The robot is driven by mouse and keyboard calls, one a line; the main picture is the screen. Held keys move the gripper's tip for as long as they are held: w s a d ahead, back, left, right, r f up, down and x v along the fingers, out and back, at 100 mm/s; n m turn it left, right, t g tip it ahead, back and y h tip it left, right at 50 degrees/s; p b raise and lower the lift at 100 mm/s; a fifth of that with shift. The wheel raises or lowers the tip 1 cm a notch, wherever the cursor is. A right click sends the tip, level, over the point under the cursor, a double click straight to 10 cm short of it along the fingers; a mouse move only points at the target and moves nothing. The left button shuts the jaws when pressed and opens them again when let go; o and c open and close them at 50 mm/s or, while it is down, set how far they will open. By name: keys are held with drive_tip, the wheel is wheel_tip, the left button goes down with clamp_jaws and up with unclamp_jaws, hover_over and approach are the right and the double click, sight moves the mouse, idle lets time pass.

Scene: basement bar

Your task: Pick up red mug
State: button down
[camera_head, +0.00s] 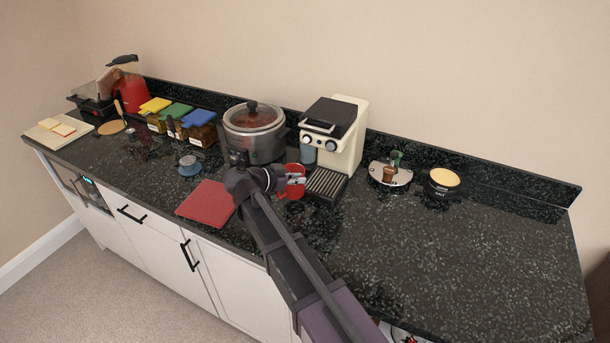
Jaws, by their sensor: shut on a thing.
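The red mug (291,190) is on or just above the dark speckled counter, left of the coffee machine's drip tray. I cannot tell whether its base touches the counter. My gripper (293,181) is at the mug's upper part and is shut on it. My arm comes from the lower right and hides part of the counter in front of the mug. The mug's handle is not clear at this size.
The cream coffee machine (347,135) with its drip tray (326,184) stands close right of the mug. A slow cooker (255,135) is behind it. A red board (206,202) lies to the left. The counter's right part (460,250) is clear.

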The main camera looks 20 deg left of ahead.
drive_tip(key=shift+s+a, duration=0.85)
drive_tip(key=shift+s, duration=0.25)
drive_tip(key=shift+s+a, duration=0.85)
drive_tip(key=shift+s, duration=0.25)
drive_tip(key=shift+s+a, duration=0.1)
drive_tip(key=shift+s, duration=0.05)
